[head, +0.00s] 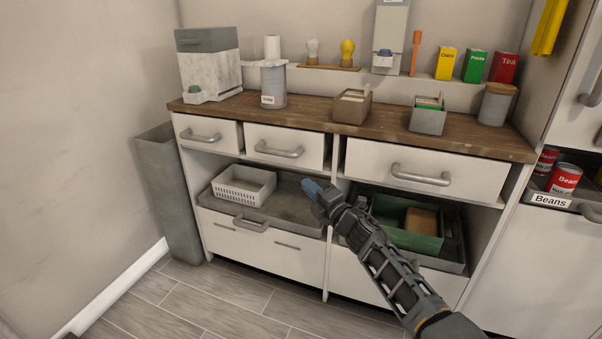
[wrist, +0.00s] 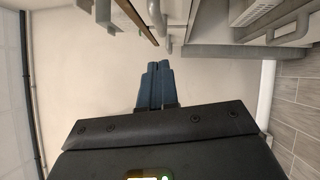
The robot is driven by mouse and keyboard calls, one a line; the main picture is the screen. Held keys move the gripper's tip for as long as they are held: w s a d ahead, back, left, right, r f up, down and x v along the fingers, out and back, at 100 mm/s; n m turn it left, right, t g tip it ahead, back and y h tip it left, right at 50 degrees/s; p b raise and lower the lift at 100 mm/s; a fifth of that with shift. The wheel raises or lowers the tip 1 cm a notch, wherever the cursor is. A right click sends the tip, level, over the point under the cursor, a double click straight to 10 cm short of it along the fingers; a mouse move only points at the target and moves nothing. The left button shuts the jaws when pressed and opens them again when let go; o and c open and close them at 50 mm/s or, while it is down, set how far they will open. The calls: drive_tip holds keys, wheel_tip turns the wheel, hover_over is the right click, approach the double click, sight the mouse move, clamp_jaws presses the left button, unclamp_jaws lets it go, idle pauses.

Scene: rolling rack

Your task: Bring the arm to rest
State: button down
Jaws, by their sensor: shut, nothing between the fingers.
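My gripper (head: 312,190) is in front of the cabinet's open middle shelf in the head view, with its blue fingers pointing up and left. In the wrist view the blue fingers (wrist: 157,82) are together with nothing between them. My arm reaches in from the bottom right of the head view, bent and stretched out. The gripper appears apart from the white basket (head: 243,186), which is to its left.
A wooden counter (head: 310,115) with several containers is above the drawers. A green bin (head: 408,228) sits in the right shelf tray, partly behind my arm. A tall grey bin (head: 168,190) stands left of the cabinet. The floor (head: 200,300) in front is clear at left.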

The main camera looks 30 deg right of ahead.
drive_tip(key=shift+s+f, duration=0.15)
drive_tip(key=shift+s, duration=1.15)
drive_tip(key=s+a+f+m+h+p, duration=0.1)
drive_tip(key=s+a+m+p, duration=0.35)
drive_tip(key=s+a, duration=0.8)
drive_tip(key=s+a+f+m+h+p, duration=0.1)
drive_tip(key=s+a+f+m, duration=0.1)
drive_tip(key=s+a+m, duration=1.05)
drive_tip(key=s+d+r+m+g+p, duration=0.1)
drive_tip(key=s+r, duration=0.4)
drive_tip(key=s, duration=0.5)
drive_tip(key=s+d+r+m+g+p, duration=0.1)
drive_tip(key=s+d+r+g, duration=0.1)
drive_tip(key=s+r, duration=0.4)
drive_tip(key=s+d+r+m+g+y+p, duration=0.1)
drive_tip(key=s+r, duration=0.5)
drive_tip(key=s, duration=0.9)
drive_tip(key=shift+s+d+r+g+p, duration=0.2)
drive_tip(key=shift+d+r+g+p, duration=0.1)
drive_tip(key=shift+d, duration=0.55)
